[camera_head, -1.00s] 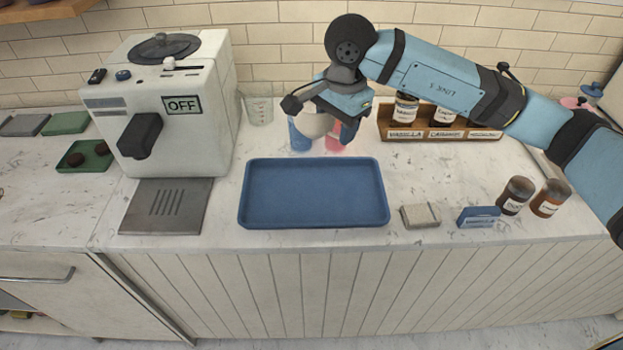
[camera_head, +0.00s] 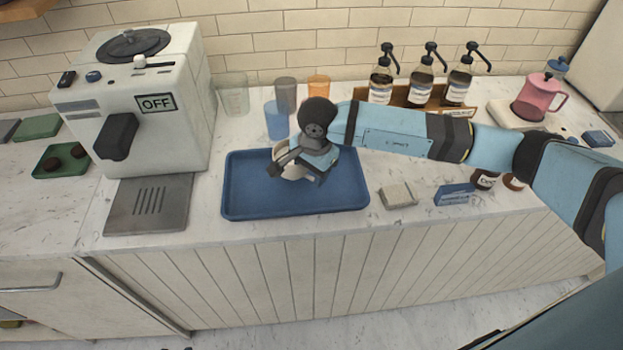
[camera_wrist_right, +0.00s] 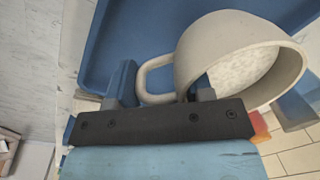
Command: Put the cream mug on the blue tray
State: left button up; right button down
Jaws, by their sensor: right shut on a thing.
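The cream mug (camera_head: 291,172) is over the blue tray (camera_head: 240,197) in the head view, partly hidden by my right gripper (camera_head: 296,175). In the right wrist view the mug (camera_wrist_right: 245,58) shows large, with its handle (camera_wrist_right: 152,80) between the fingers of my right gripper (camera_wrist_right: 160,90). The gripper is shut on the mug. The tray (camera_wrist_right: 120,45) shows behind the mug there. I cannot tell whether the mug's base touches the tray. My left gripper is not in view.
Blue (camera_head: 277,120), grey (camera_head: 286,94), orange (camera_head: 319,88) and clear (camera_head: 234,94) cups stand behind the tray. The coffee machine (camera_head: 150,105) is at the left. A beige block (camera_head: 398,195) and a blue sign (camera_head: 455,195) lie right of the tray. Syrup bottles (camera_head: 421,80) stand at the back right.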

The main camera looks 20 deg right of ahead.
aim_at(312, 178)
notch_tip(312, 178, down, 4)
jog(key=shift+r, duration=0.25)
jog(key=shift+f, duration=0.2)
jog(key=c, duration=0.5)
grip_release()
